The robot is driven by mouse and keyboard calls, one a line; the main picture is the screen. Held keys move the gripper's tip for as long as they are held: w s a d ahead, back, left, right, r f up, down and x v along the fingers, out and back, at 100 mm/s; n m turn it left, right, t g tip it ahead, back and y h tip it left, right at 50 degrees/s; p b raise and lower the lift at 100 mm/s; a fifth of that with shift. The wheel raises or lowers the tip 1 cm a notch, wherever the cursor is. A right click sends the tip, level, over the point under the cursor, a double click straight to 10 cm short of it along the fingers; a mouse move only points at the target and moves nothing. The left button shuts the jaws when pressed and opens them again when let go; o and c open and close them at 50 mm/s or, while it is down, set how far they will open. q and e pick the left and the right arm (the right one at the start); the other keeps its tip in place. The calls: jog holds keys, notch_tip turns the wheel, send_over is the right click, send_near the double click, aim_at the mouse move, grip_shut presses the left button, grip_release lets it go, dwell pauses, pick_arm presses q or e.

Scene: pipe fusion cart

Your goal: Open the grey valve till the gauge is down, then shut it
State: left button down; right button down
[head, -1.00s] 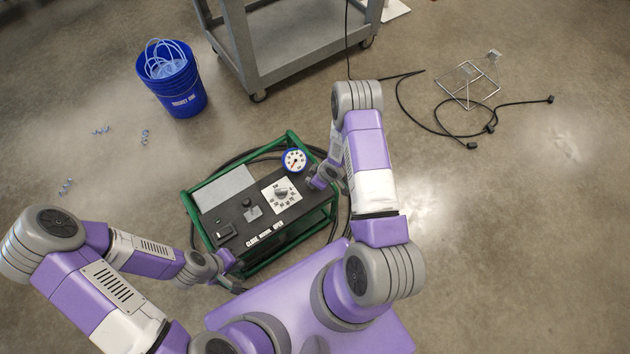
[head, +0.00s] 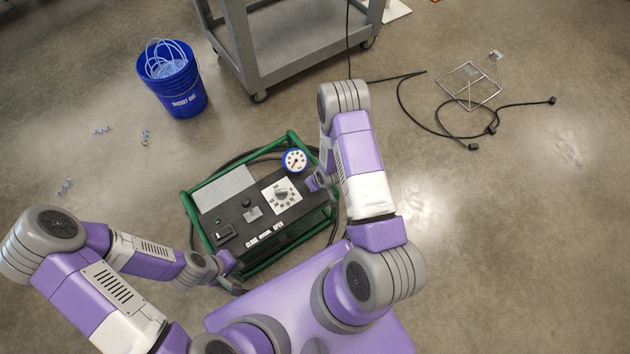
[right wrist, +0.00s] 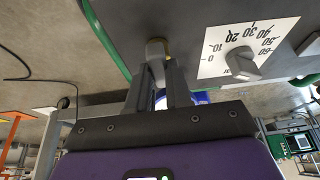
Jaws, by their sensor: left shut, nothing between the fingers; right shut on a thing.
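The grey valve (right wrist: 156,47) shows at the top middle of the right wrist view as a small grey handle on the dark panel. My right gripper (right wrist: 158,72) is shut on it; the fingers cover part of it. In the head view my right gripper (head: 313,184) is at the right edge of the panel, and its fingertips and the valve are hard to make out. The gauge (head: 294,161) has a blue rim and white face at the panel's back; its needle is too small to read surely. My left gripper (head: 234,286) is shut and empty beside the cart's front left.
A blue bucket (head: 178,98) and a grey trolley (head: 290,72) stand behind. A wire stand (head: 470,88) and black cable lie right.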

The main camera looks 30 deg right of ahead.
jog(key=c, duration=1)
grip_release()
jog(key=shift+c, duration=0.2)
jog(key=p+v, duration=0.3)
jog(key=v, duration=0.4)
jog(key=shift+r, duration=0.25)
jog(key=shift+s, duration=0.1)
jog(key=s+a+r+m+g+y+p, duration=0.2)
jog(key=s+a+r, duration=0.2)
jog(key=s+a, duration=0.2)
jog(key=s+a+r+m+g+y+p, duration=0.1)
jog(key=s+a+r, duration=0.4)
jog(key=a, duration=0.5)
jog(key=shift+s+m+g+y+p, duration=0.45)
jog(key=shift+s+p, duration=0.3)
jog(key=shift+p, duration=0.35)
